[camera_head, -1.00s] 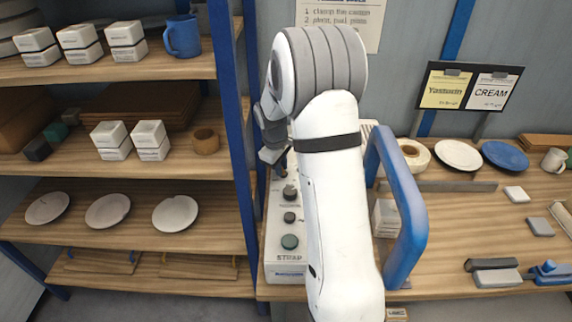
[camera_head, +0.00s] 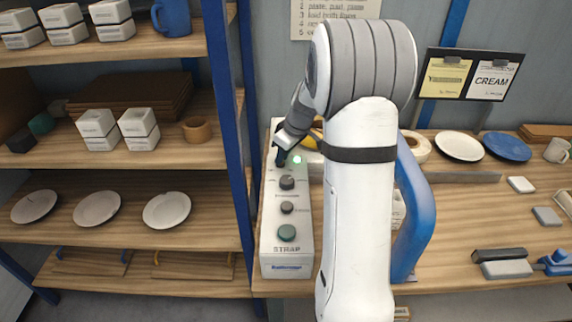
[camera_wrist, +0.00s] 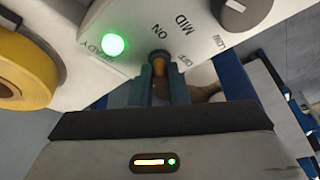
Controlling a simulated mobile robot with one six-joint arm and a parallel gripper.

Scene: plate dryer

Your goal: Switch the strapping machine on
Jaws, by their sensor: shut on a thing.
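The strapping machine (camera_head: 288,250) is a white box with a sloped panel marked STRAP, at the left end of the bench. Its ready light (camera_head: 297,160) glows green and also shows in the wrist view (camera_wrist: 113,46). My gripper (camera_head: 280,158) is at the panel's far end, beside the light. In the wrist view my gripper (camera_wrist: 160,78) is shut on a small brass-coloured switch lever (camera_wrist: 160,62), between the ON and OFF marks. The fingers hide part of the lever, so I cannot tell its exact tilt.
A yellow roll (camera_wrist: 25,70) lies beside the machine. A blue shelf post (camera_head: 230,130) stands close on the left. A blue handle (camera_head: 415,210) is right of my arm.

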